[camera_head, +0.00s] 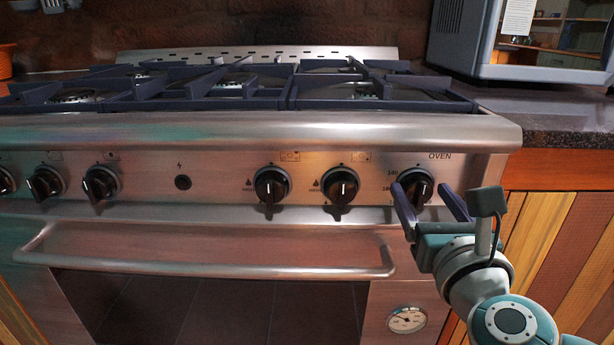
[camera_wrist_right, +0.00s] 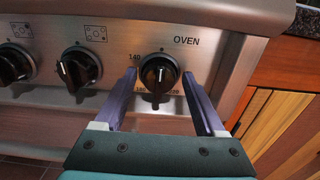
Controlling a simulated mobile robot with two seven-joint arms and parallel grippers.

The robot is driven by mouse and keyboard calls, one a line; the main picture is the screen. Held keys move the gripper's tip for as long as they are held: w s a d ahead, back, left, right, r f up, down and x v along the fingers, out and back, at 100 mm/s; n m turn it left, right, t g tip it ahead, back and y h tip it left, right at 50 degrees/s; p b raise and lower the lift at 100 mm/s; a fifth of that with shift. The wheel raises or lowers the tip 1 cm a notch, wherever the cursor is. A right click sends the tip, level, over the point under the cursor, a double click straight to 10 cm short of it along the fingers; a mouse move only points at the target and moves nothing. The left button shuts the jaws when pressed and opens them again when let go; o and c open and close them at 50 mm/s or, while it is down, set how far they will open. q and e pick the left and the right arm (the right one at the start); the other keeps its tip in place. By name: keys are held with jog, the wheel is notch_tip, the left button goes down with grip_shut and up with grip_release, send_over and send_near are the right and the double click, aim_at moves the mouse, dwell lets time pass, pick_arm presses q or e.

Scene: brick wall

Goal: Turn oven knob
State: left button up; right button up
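The oven knob (camera_head: 416,187) is the black knob at the right end of the stove's front panel, under the word OVEN. It also shows in the right wrist view (camera_wrist_right: 158,73), with its white mark near the top. My right gripper (camera_head: 430,190) is open, with its two blue fingers spread to the left and right of the knob. In the right wrist view the fingers (camera_wrist_right: 160,78) stand apart with gaps to the knob on both sides. I cannot tell whether the tips reach as deep as the knob. My left gripper is in neither view.
Two more black knobs (camera_head: 340,186) (camera_head: 271,186) sit left of the oven knob, with several others farther left. The oven door handle (camera_head: 210,268) runs below the panel. A microwave (camera_head: 520,40) stands on the counter at the right, and a dial (camera_head: 407,320) sits low on the front.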

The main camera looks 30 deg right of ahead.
grip_shut()
dwell(0.3)
